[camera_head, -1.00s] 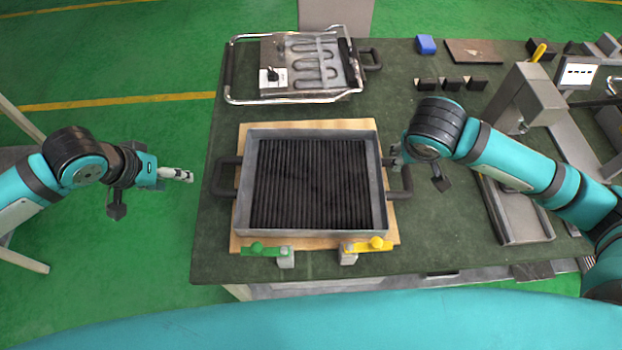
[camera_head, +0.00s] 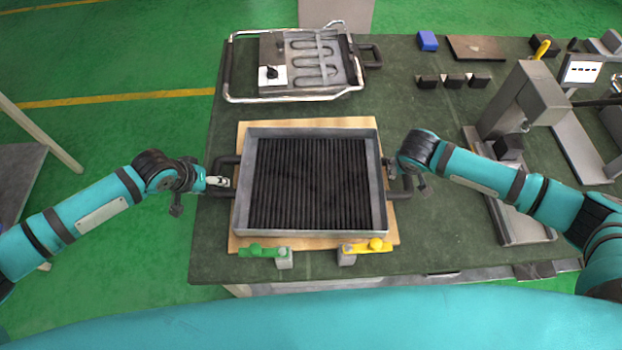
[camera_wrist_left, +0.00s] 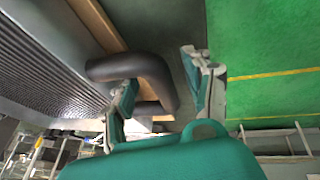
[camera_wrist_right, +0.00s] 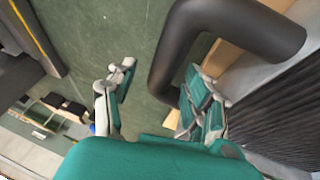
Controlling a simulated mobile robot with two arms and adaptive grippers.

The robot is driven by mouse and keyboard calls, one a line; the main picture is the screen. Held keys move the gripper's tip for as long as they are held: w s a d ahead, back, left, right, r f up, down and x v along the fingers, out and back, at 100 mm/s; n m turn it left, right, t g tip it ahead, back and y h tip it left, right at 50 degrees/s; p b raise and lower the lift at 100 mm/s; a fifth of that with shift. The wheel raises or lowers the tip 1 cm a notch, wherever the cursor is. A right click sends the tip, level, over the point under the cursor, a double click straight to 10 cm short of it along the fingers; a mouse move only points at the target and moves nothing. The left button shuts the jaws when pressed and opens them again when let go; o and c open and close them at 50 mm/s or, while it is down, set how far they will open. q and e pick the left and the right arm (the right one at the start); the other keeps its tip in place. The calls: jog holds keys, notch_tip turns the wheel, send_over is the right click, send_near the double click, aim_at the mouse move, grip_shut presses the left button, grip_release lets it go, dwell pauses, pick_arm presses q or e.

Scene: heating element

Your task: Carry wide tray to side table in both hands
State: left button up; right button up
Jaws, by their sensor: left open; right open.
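The wide tray (camera_head: 243,215) is a grey metal frame with a dark ribbed inside and a black handle on each short side. It lies on a wooden board (camera_head: 310,124) on the workbench. My left gripper (camera_head: 222,182) is open at the left handle (camera_head: 222,161). In the left wrist view the handle (camera_wrist_left: 150,72) reaches between its open fingers (camera_wrist_left: 165,85). My right gripper (camera_head: 390,163) is open at the right handle (camera_head: 407,183). In the right wrist view that handle (camera_wrist_right: 178,50) passes close to its open fingers (camera_wrist_right: 155,95); I cannot tell if they touch.
A green clamp (camera_head: 262,251) and a yellow clamp (camera_head: 368,247) stand at the board's front edge. A heating element unit (camera_head: 300,62) with a chrome frame is behind. Fixtures and blocks crowd the bench's right side. Part of a grey table (camera_head: 20,175) shows at far left.

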pick_arm(q)
jog(key=shift+w+d+f, duration=0.15)
jog(key=shift+w+f, duration=0.05)
jog(key=shift+f, duration=0.35)
pick_arm(e)
jog(key=shift+w+d+f, duration=0.15)
jog(key=shift+w+f, duration=0.05)
jog(key=shift+f, duration=0.4)
pick_arm(q)
jog(key=shift+c, duration=0.3)
pick_arm(e)
jog(key=shift+c, duration=0.3)
pick_arm(q)
grip_shut()
pick_arm(e)
grip_shut()
pick_arm(q)
jog(key=shift+w+d+r, duration=0.1)
jog(key=shift+w+r, duration=0.15)
jog(key=shift+r, duration=0.05)
pick_arm(e)
jog(key=shift+w+r, duration=0.25)
jog(key=shift+r, duration=0.05)
